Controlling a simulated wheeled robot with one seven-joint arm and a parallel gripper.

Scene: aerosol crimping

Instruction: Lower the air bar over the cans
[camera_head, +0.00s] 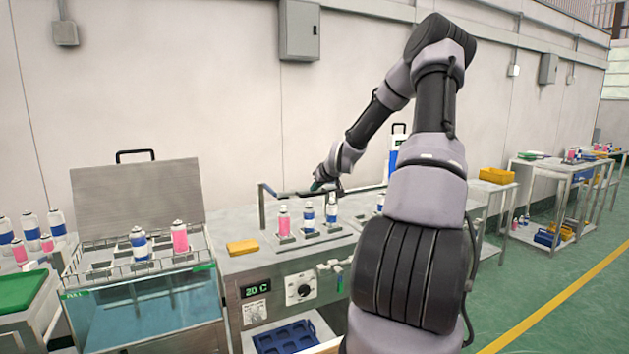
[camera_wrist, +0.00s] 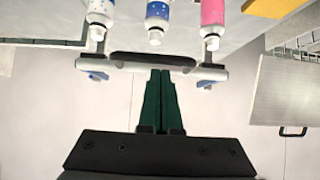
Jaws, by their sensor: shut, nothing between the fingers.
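The air bar (camera_head: 290,194) is a thin dark bar held on an upright frame. In the head view it runs across above the cans. The wrist view shows it as a pale bar (camera_wrist: 103,67) with a black grip (camera_wrist: 140,58). Below it stand a pink can (camera_head: 284,221) and blue-and-white cans (camera_head: 309,217), upright in the fixture. My gripper (camera_wrist: 165,71) has its green fingers together with nothing between them. The fingertips are at the black grip; I cannot tell whether they touch it. In the head view my gripper (camera_head: 321,186) is small and partly merges with the bar.
A water bath (camera_head: 140,300) with an open lid (camera_head: 137,200) stands left, with cans in its rack. A yellow block (camera_head: 242,247) lies on the bench left of the fixture. The front panel has a display (camera_head: 256,289) and knob. My arm hides the bench's right part.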

